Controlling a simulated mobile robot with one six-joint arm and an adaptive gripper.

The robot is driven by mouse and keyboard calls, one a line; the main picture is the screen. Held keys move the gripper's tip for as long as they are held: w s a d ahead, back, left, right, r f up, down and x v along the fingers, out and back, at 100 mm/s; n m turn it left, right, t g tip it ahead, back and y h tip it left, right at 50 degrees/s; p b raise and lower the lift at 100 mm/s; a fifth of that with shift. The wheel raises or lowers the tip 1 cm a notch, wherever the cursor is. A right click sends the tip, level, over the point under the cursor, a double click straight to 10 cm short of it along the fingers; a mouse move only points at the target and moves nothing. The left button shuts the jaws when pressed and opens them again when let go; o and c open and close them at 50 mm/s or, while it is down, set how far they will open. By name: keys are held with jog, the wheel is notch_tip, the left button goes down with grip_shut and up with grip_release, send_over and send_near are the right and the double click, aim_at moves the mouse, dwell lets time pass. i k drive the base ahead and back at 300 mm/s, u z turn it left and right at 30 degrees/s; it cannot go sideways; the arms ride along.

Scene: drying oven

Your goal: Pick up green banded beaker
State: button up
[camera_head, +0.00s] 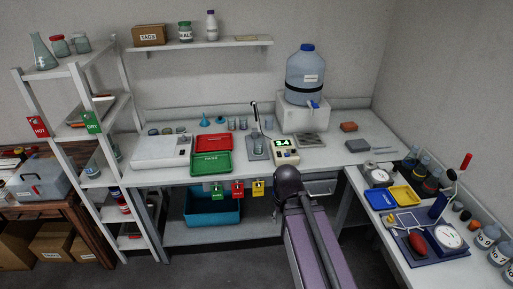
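Several small clear beakers (243,124) stand in a row at the back of the white bench, left of the water carboy. Another small glass vessel (259,148) stands on the grey plate of a stand near the bench middle. They are too small for me to make out a green band on any of them. My arm (288,180) rises from the bottom of the view, its dark rounded part in front of the bench's front edge. I cannot make out my gripper's fingers in this view.
A red tray (213,142) and a green tray (195,164) lie on the bench, right of a white device (161,152). A meter (285,149) stands beside the stand. The carboy (305,75) stands on a white block. The right bench (397,251) is crowded; the left rack (103,173) holds glassware.

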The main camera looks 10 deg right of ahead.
aim_at(259, 146)
jog(key=u, duration=0.05)
jog(key=i, duration=0.95)
jog(key=z, duration=0.05)
